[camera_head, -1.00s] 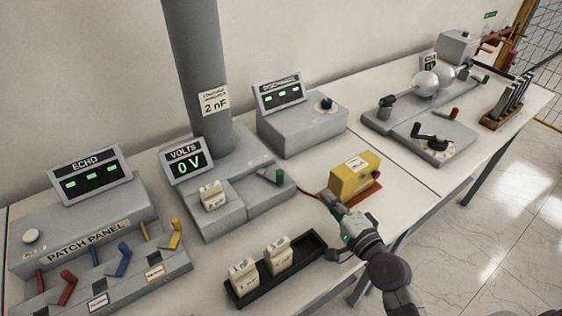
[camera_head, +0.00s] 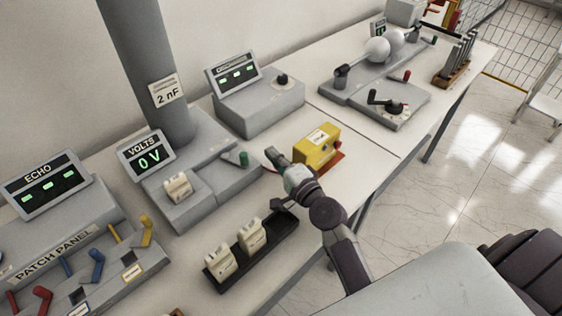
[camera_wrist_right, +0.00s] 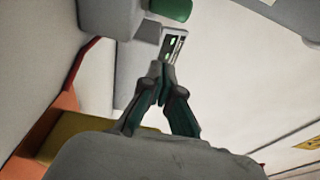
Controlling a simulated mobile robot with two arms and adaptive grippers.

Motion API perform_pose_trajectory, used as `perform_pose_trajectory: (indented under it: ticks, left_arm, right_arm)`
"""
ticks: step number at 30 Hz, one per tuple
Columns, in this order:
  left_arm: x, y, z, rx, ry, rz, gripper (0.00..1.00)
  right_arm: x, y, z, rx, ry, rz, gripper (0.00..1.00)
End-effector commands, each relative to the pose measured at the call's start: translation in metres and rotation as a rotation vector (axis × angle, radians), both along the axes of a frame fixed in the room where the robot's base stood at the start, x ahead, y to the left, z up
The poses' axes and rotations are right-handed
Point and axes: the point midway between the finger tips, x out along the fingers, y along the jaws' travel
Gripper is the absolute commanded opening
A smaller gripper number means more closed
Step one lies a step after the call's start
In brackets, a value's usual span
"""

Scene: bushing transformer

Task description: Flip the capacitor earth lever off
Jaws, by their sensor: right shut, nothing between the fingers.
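A short lever with a green handle (camera_head: 238,158) sits on the right part of the grey capacitor base (camera_head: 200,200), below the tall grey column; I take it as the earth lever. My right gripper (camera_head: 271,154) is just right of the lever, beside the yellow box. In the right wrist view my gripper (camera_wrist_right: 161,70) is shut with its fingertips together and nothing between them. A green handle (camera_wrist_right: 172,8) shows at the top edge there, beyond the fingertips and apart from them in the picture. My left gripper is not in view.
A yellow box (camera_head: 317,147) stands right of my gripper. A black tray (camera_head: 222,282) with two cream blocks lies in front. A VOLTS display (camera_head: 147,155) reads 0 V. The patch panel (camera_head: 60,262) is at the left. Clear table lies between the base and the tray.

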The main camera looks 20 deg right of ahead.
Motion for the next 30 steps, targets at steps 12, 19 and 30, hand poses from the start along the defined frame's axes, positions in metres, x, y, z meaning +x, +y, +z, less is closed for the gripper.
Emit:
perform_pose_trajectory:
  ticks: [12, 19, 30]
  left_arm:
    - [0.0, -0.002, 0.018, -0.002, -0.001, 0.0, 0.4]
    - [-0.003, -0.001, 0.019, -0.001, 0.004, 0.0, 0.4]
    - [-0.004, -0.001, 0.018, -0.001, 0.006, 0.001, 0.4]
  right_arm:
    - [0.024, 0.034, 0.001, 0.002, 0.002, 0.0, 0.0]
    - [0.019, 0.042, 0.0, 0.0, 0.001, 0.0, 0.0]
    - [0.021, 0.046, 0.0, 0.0, 0.0, 0.008, 0.0]
